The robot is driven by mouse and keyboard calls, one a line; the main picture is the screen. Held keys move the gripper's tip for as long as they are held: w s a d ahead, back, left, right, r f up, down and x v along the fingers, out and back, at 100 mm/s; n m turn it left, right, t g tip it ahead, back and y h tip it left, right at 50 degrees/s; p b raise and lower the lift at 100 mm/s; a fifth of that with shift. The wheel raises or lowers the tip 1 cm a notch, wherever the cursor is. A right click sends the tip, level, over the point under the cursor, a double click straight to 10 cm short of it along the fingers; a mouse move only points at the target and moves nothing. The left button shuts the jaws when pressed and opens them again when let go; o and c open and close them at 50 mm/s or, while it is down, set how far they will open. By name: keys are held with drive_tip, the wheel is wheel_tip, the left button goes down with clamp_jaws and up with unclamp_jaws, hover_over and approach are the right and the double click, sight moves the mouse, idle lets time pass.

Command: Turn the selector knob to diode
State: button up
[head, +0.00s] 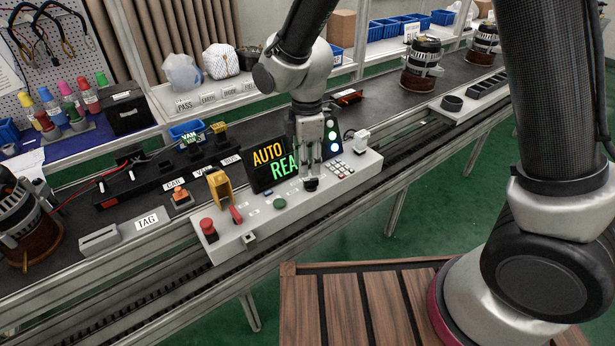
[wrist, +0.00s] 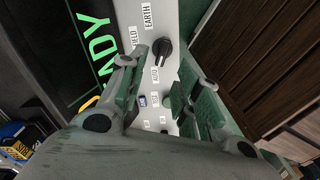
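The selector knob (wrist: 163,50) is black and round with a raised grip, on the light grey control panel. Small labels lie around it in the wrist view: EARTH (wrist: 148,17), FIELD (wrist: 134,36) and one that seems to read AUTO (wrist: 155,75). I cannot make out a diode label or be sure where the pointer aims. My gripper (wrist: 166,72) is open and empty, its fingers spread on either side of the line to the knob. In the head view my gripper (head: 313,172) points down just above the knob (head: 311,184); contact cannot be told.
A display (head: 275,164) reading AUTO and REA, partly hidden, stands behind the knob. A lit lamp unit (head: 333,140) stands close right of my gripper.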

sight(307, 180)
wheel_tip(307, 180, down, 6)
drive_tip(key=shift+r, duration=0.25)
clamp_jaws()
